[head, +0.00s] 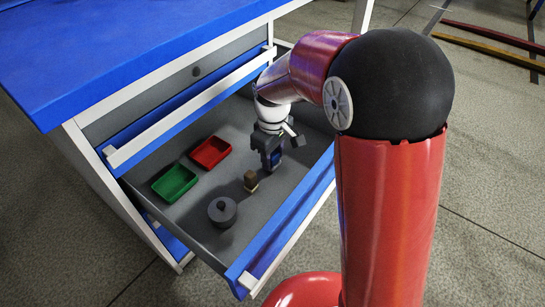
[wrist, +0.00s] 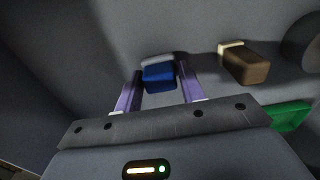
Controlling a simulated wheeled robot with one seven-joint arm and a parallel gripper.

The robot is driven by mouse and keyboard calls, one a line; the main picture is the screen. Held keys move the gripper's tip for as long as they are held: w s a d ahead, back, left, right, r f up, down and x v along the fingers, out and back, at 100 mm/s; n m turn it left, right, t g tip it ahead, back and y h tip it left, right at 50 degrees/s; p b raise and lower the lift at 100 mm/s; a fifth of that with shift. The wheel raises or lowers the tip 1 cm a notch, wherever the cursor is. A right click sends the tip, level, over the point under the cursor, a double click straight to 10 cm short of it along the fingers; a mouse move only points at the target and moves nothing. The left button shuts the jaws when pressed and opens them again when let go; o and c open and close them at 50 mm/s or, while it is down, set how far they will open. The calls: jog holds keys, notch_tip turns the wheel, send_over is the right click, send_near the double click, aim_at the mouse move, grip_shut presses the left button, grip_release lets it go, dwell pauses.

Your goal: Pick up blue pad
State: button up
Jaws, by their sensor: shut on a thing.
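The blue pad (wrist: 159,77) shows in the wrist view as a small blue block with a pale grey edge on its far side. My gripper (wrist: 158,84) is shut on it, with one purple finger on each side. In the head view my gripper (head: 272,163) points down inside the open drawer, toward its right part. The pad is hard to make out there because the fingers hide most of it. I cannot tell whether the pad touches the drawer floor.
The open grey drawer (head: 183,219) holds a green tray (head: 174,183), a red tray (head: 210,152), a dark round weight (head: 222,211) and a small brown block (head: 250,181). The block also shows in the wrist view (wrist: 243,64). The drawer's blue front (head: 285,218) and the worktop (head: 120,40) edge bound the space.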

aim_at(273, 155)
notch_tip(273, 155, up, 20)
jog(key=p, duration=0.3)
jog(key=o, duration=0.5)
jog(key=shift+c, duration=0.2)
jog(key=c, duration=0.4)
